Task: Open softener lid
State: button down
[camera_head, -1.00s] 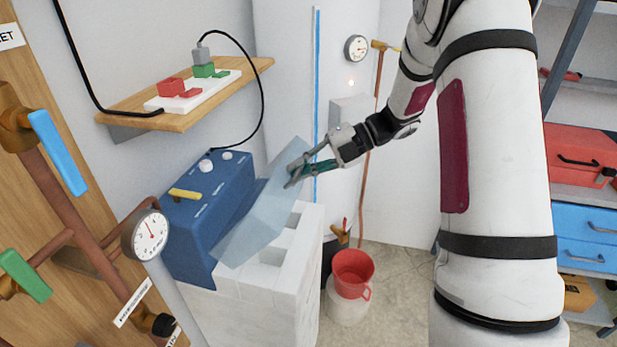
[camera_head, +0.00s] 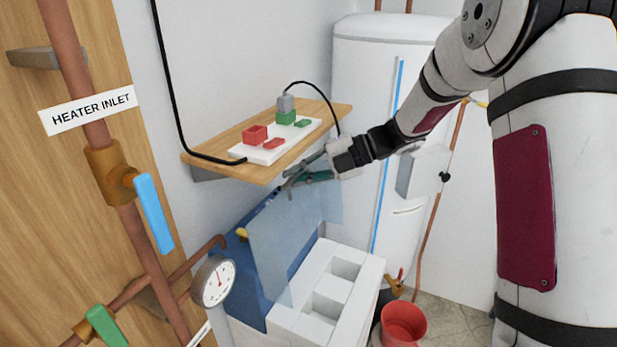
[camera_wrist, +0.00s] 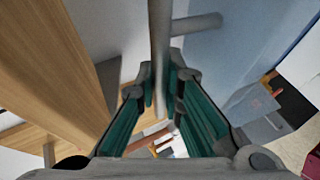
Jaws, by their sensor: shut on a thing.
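The softener lid (camera_head: 285,235) is a see-through pale blue panel. In the head view it stands steeply raised, near upright, in front of the blue control box (camera_head: 262,300). Below it is the white softener body (camera_head: 300,325), its top compartments uncovered. In the wrist view the green-padded fingers (camera_wrist: 160,88) flank a grey bar (camera_wrist: 158,45), and the pale blue lid (camera_wrist: 235,65) fills the upper right. The exact contact on the lid is partly hidden by the fingers.
A wooden shelf (camera_head: 215,160) with a power strip (camera_head: 265,155) is just above and left of my gripper. Pipes and a gauge (camera_head: 213,283) stand at left. A white tank (camera_head: 370,70) is behind; a red bucket (camera_head: 403,325) is on the floor.

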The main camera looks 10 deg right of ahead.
jog(key=shift+w+a, duration=0.45)
jog(key=shift+a, duration=0.15)
jog(key=shift+r, duration=0.1)
jog(key=c, duration=1.7)
grip_release()
jog(key=shift+a, duration=0.1)
jog(key=v, duration=1.2)
